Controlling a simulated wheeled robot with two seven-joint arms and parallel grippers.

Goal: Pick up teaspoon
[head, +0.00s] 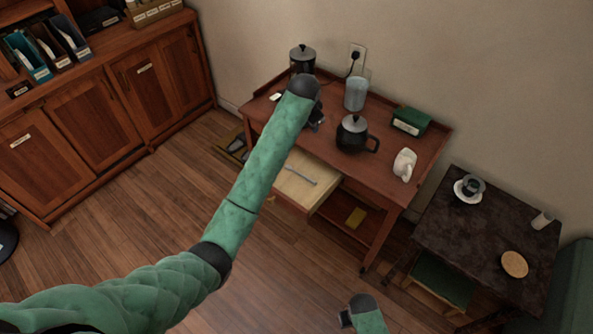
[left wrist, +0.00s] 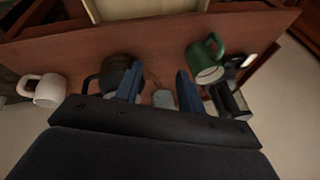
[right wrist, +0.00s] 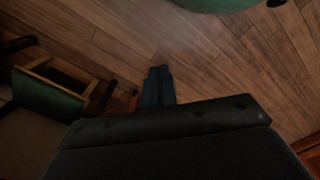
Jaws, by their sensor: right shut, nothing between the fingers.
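A thin grey teaspoon (head: 297,174) lies in the open pale drawer (head: 316,196) of the wooden side table, in the head view. The drawer's pale edge (left wrist: 165,10) shows at the top of the left wrist view; the teaspoon does not show there. My left gripper (head: 316,120) is above the tabletop, behind the drawer, partly hidden by my own wrist. Its two fingers (left wrist: 157,88) are apart, with no teaspoon between them. My right gripper (head: 345,318) is low at the bottom of the head view, away from the table; its fingers (right wrist: 156,72) are together and empty.
A green mug (left wrist: 205,60) is close to the left fingers. A dark side table (head: 485,235) stands right.

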